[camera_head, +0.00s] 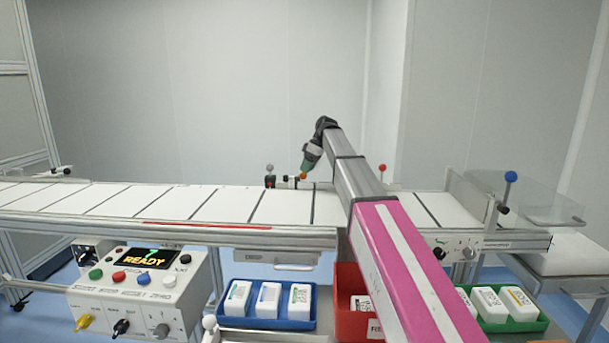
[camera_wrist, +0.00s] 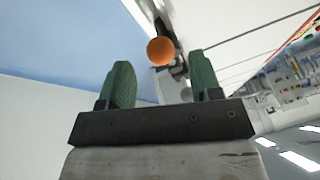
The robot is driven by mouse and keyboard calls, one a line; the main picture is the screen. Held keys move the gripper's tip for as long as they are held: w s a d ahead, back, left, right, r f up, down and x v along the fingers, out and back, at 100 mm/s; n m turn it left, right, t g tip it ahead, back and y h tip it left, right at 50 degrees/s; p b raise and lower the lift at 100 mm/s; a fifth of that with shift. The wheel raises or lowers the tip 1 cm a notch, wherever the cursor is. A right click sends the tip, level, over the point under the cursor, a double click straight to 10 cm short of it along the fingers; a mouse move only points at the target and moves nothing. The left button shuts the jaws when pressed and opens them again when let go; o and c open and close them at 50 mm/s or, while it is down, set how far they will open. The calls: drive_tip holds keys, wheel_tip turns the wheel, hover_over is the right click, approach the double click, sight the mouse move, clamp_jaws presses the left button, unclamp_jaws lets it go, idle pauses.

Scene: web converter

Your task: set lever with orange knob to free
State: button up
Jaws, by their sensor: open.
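The orange knob (camera_head: 304,176) is on a lever at the far edge of the conveyor, just below the tip of my gripper (camera_head: 308,165). In the wrist view the orange knob (camera_wrist: 161,51) lies in line with the gap between the two green fingers of my gripper (camera_wrist: 160,75), at or just beyond their tips. My gripper is open, and I see no finger closed on the knob. A dark lever rod shows behind the knob in the wrist view. The lever's position markings cannot be read.
A grey-knobbed lever (camera_head: 270,168) stands just left of the orange one; a red knob (camera_head: 382,168) and a blue knob (camera_head: 511,176) are to the right. The white conveyor (camera_head: 220,205) runs across. A control box (camera_head: 135,290) and bins (camera_head: 268,320) stand in front.

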sight(304, 174)
drive_tip(key=shift+x, duration=1.55)
clamp_jaws()
drive_tip(key=shift+s+m+t, duration=0.3)
drive_tip(key=shift+s+m, duration=0.25)
drive_tip(key=shift+m, duration=0.25)
unclamp_jaws()
drive_tip(key=shift+w+r, duration=0.1)
